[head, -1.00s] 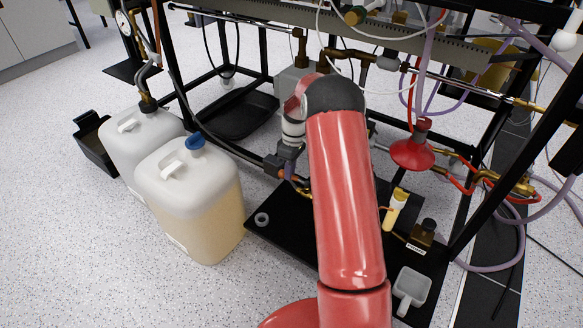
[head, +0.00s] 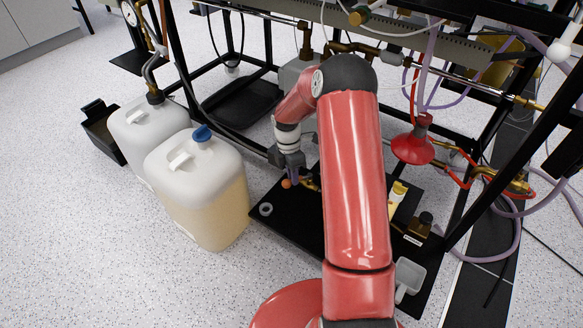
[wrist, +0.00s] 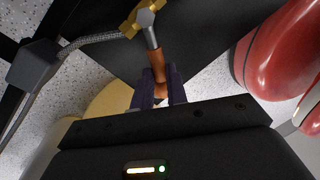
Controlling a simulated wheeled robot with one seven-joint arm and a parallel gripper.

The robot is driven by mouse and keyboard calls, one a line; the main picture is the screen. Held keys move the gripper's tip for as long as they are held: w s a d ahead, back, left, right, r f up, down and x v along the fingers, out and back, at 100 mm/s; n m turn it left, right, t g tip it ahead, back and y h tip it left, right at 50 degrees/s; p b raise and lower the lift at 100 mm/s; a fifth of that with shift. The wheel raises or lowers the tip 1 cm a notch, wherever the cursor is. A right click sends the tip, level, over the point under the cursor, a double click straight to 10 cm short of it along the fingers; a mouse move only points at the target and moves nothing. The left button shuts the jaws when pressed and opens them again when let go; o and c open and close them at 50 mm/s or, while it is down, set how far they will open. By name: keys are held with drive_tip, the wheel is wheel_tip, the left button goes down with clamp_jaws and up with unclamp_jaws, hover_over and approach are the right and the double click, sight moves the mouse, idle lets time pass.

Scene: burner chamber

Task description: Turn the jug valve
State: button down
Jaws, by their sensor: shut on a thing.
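The valve has an orange handle (wrist: 158,64) on a grey metal lever, joined to a brass body (wrist: 141,19) in the wrist view. My gripper (wrist: 160,90) is shut on the handle, with one dark finger on each side. In the head view my gripper (head: 287,166) is low, right of the jugs, with the orange handle end (head: 286,183) just under its fingers. The brass valve body (head: 310,183) shows beside it, partly hidden by my red arm. The front white jug (head: 205,195) has a blue cap and pale yellow liquid. A second white jug (head: 150,125) stands behind it.
A black floor tray (head: 290,225) lies under the valve, with a grey ring (head: 265,209) on it. A red funnel (head: 413,148) and hoses are at the right. The black frame (head: 185,85) surrounds the area. Speckled floor is clear at the front left.

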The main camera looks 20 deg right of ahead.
drive_tip(key=shift+s+d+n+h+p, duration=0.15)
drive_tip(key=shift+s+n+p, duration=0.35)
drive_tip(key=shift+n, duration=0.45)
drive_tip(key=shift+s+d+n+h+p, duration=0.15)
drive_tip(key=shift+s+n+p, duration=0.3)
drive_tip(key=shift+n, duration=0.45)
drive_tip(key=shift+s+d+n+h+p, duration=0.1)
drive_tip(key=shift+s+n+h+p, duration=0.1)
drive_tip(key=shift+s+n+p, duration=0.55)
drive_tip(key=shift+w+n, duration=0.25)
drive_tip(key=shift+n, duration=0.05)
drive_tip(key=c, duration=1.4)
unclamp_jaws()
drive_tip(key=shift+r, duration=0.1)
drive_tip(key=v, duration=0.7)
drive_tip(key=shift+r+p, duration=0.3)
drive_tip(key=shift+r, duration=0.05)
drive_tip(key=shift+r, duration=0.1)
